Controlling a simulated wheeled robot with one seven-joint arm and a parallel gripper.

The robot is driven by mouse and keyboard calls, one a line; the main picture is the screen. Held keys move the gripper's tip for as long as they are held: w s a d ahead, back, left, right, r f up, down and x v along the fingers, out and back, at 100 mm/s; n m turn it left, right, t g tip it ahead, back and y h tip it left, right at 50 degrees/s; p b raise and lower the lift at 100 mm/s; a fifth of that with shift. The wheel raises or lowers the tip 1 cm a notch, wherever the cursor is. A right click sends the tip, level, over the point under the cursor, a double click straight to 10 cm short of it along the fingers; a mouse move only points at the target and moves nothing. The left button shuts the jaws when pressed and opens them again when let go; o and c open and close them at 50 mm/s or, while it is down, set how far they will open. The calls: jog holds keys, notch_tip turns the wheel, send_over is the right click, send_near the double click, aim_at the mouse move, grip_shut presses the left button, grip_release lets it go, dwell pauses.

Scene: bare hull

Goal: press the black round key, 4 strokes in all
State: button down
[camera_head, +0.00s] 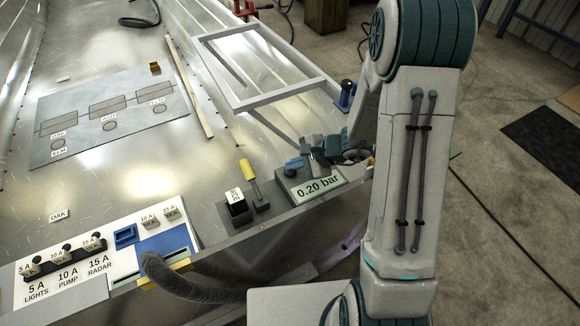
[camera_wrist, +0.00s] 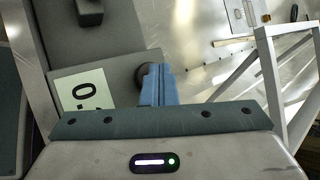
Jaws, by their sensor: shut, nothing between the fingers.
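The black round key (camera_wrist: 142,76) shows in the wrist view as a dark round edge beside and partly behind my fingertips. My gripper (camera_wrist: 158,70) is shut and empty, its blue fingers together over the key. I cannot tell whether the tips touch the key or how far it is pressed. In the head view my gripper (camera_head: 294,163) is low over the grey box with the display (camera_head: 318,187), which reads 0.20 bar. The key is mostly hidden there by my fingers.
A yellow-handled lever (camera_head: 248,170) and a black block with a white label (camera_head: 237,206) stand left of the box. A white frame (camera_head: 262,101) lies behind. A fuse panel (camera_head: 120,232) is at front left. Open metal surface lies further left.

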aim_at(294, 171)
jog(key=shift+r+p, duration=0.65)
jog(key=shift+r, duration=0.55)
notch_tip(294, 171, up, 5)
jog(key=p, duration=0.3)
jog(key=shift+f, duration=0.2)
jog(key=shift+r, duration=0.2)
